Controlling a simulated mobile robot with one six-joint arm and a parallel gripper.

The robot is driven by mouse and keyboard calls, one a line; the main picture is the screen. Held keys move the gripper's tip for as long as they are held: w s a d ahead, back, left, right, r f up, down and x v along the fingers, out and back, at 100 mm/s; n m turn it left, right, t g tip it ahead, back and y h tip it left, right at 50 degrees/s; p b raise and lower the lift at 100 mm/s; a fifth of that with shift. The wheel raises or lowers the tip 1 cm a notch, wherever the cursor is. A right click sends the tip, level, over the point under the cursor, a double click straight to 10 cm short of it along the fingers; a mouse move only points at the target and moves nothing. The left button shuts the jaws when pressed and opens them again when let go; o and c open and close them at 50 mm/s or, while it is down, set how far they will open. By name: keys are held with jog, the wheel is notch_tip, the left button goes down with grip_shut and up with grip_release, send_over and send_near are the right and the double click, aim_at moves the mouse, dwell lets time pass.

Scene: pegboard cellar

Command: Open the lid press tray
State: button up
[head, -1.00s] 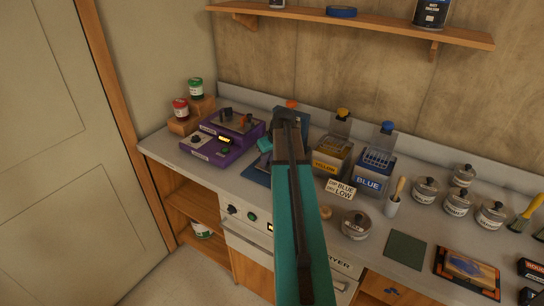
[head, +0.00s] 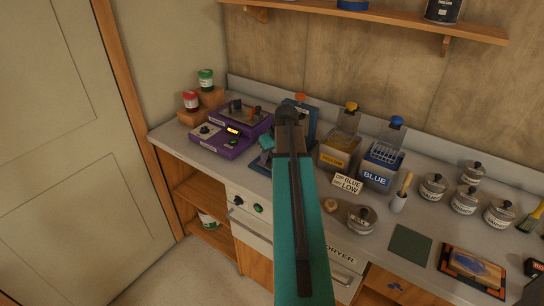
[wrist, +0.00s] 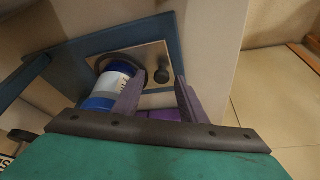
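A blue lid press with an orange knob (head: 300,97) stands on the counter, mostly hidden behind my teal arm in the head view. In the wrist view its blue frame (wrist: 135,33) surrounds a pale plate with a dark round knob (wrist: 162,75). A blue and white can (wrist: 115,78) is at that plate, partly covered by the left finger. My gripper (wrist: 158,95) is open, its two dark fingers apart, with the knob showing beyond the gap. Whether a finger touches the can or plate I cannot tell.
A purple machine (head: 228,137) stands left of the press. Yellow (head: 338,150) and blue (head: 377,168) boxes, a small sign (head: 347,184) and lidded pots stand to the right. The counter front drops to shelves and a dryer (head: 342,255). The floor is clear.

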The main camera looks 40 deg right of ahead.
jog(key=b+v, duration=0.3)
jog(key=v, duration=1.1)
dwell(0.5)
jog(key=shift+f, duration=0.1)
dwell(0.4)
